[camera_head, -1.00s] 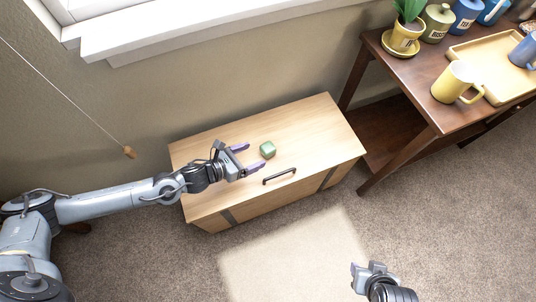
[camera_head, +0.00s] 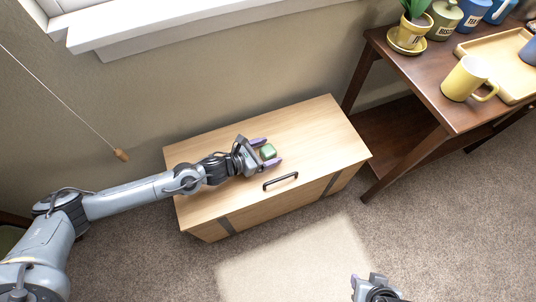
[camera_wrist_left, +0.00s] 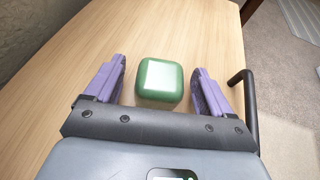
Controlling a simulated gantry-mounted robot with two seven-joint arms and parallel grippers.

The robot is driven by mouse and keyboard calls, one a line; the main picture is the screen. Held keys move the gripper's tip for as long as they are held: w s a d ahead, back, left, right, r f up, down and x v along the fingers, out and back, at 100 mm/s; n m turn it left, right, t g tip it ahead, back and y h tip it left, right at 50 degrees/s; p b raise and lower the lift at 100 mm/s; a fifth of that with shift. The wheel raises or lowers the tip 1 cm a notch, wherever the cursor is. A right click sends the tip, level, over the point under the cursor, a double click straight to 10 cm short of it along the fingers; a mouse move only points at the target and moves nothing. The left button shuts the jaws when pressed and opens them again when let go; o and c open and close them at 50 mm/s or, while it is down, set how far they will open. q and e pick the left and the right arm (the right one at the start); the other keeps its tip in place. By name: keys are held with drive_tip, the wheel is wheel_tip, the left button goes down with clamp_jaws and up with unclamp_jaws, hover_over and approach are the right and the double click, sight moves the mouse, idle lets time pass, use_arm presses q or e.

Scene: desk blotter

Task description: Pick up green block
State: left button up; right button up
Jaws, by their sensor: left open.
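The green block (camera_head: 268,152) sits on the light wooden top of a chest. My left gripper (camera_head: 270,151) is open, with one purple finger on each side of the block. In the left wrist view the green block (camera_wrist_left: 160,83) lies between the two fingers (camera_wrist_left: 157,88), with a gap visible on each side. My right gripper (camera_head: 368,278) shows at the bottom edge of the head view, over the carpet; its finger opening is not clear.
The wooden chest (camera_head: 225,150) has a dark handle (camera_head: 281,181) close to my left gripper, also in the wrist view (camera_wrist_left: 247,110). A dark table (camera_head: 440,110) at right holds a yellow mug (camera_head: 465,78), a tray and a potted plant. The wall is behind the chest.

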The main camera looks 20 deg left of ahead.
use_arm(q)
drive_tip(key=x, duration=0.2)
drive_tip(key=shift+w+d+f+b, duration=0.15)
drive_tip(key=shift+w+d+b, duration=0.1)
drive_tip(key=shift+b, duration=0.1)
drive_tip(key=shift+s+a, duration=0.1)
use_arm(e)
drive_tip(key=shift+d+f, duration=0.15)
drive_tip(key=shift+f, duration=0.6)
use_arm(q)
drive_tip(key=shift+c, duration=1)
drive_tip(key=c, duration=1.1)
drive_tip(key=shift+o, duration=0.2)
drive_tip(key=shift+r, duration=0.2)
use_arm(e)
drive_tip(key=shift+r, duration=0.1)
